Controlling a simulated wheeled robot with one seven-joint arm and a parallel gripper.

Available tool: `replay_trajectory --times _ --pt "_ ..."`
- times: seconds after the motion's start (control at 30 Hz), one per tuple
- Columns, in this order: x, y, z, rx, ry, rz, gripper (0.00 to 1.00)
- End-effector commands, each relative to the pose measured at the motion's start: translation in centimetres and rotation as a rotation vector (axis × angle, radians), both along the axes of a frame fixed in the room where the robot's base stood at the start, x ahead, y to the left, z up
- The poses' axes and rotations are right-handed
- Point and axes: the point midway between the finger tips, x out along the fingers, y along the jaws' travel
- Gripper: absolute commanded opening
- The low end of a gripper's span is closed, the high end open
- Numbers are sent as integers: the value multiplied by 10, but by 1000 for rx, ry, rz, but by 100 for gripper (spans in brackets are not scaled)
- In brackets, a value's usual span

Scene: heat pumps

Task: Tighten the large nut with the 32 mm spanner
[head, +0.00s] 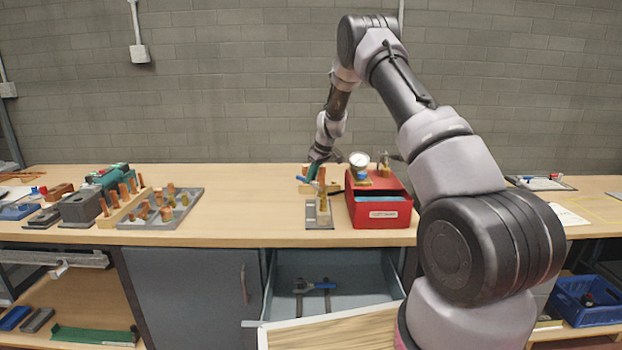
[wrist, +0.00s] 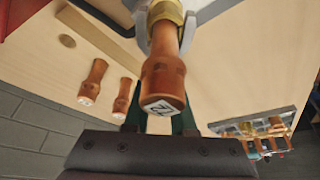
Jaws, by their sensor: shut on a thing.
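In the wrist view a brass nut (wrist: 166,12) sits on a copper stub (wrist: 164,80) whose white end label appears to read 22. The grey open jaw of a spanner (wrist: 142,32) shows on both sides of the nut; I cannot tell whether it is fully seated. My gripper (wrist: 158,120) is shut on the spanner, whose handle is mostly hidden behind the stub. In the head view my gripper (head: 317,168) is low over the bench, at the copper fittings on a small grey plate (head: 319,223). A blue part (head: 301,179) shows beside it.
A red box (head: 383,213) stands close to the right, with a gauge (head: 359,160) above it. Several copper fittings (head: 168,212) stand on a grey plate at the left. The drawer (head: 345,265) below is open and holds tools. Bare bench lies between the two plates.

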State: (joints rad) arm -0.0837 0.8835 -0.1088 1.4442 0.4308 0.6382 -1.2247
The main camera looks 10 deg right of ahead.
Motion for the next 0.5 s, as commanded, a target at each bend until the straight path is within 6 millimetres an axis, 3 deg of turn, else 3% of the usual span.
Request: replay_trajectory --times 0.5 --pt "6 -8 1 -2 -3 -184 0"
